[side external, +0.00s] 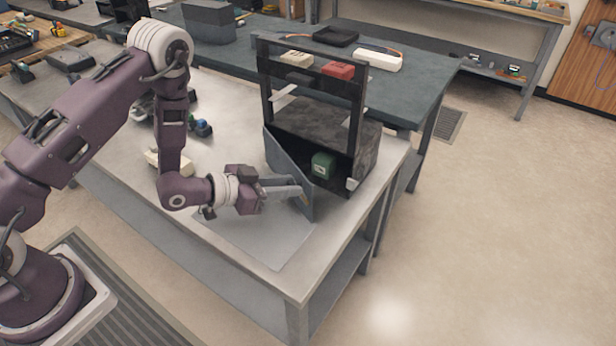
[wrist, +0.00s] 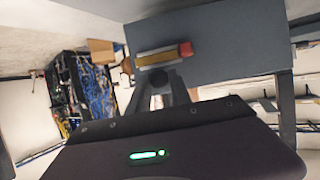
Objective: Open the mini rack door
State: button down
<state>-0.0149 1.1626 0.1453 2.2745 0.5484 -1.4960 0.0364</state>
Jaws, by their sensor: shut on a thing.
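The mini rack (side external: 313,125) stands on the bench, with a dark open frame above. Its blue-grey door (side external: 282,165) stands partly open, angled out from the rack front, so part of the inside shows. In the wrist view the door (wrist: 235,40) fills the upper middle. A yellow handle (wrist: 165,56) with a red end sits on the door's face. My gripper (side external: 299,191) is at the door's outer side near its free edge. In the wrist view my gripper (wrist: 160,80) is shut on the handle; its fingertips are partly hidden behind it.
A green box (side external: 323,164) sits inside the rack. A grey mat (side external: 265,240) lies on the bench in front of the door. Blue cabling (wrist: 95,90) shows at left in the wrist view. A dark table (side external: 420,75) stands behind the rack.

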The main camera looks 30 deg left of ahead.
jog(key=s+a+m+g+h, duration=0.3)
jog(key=a+m+g, duration=0.4)
jog(key=a, duration=0.5)
jog(key=s+a+m+g+h, duration=0.4)
jog(key=a+m+g, duration=0.2)
jog(key=a, duration=0.7)
jog(key=shift+s+m+g, duration=0.3)
jog(key=shift+m+g, duration=0.1)
jog(key=shift+m, duration=0.2)
jog(key=c, duration=1.2)
grip_release()
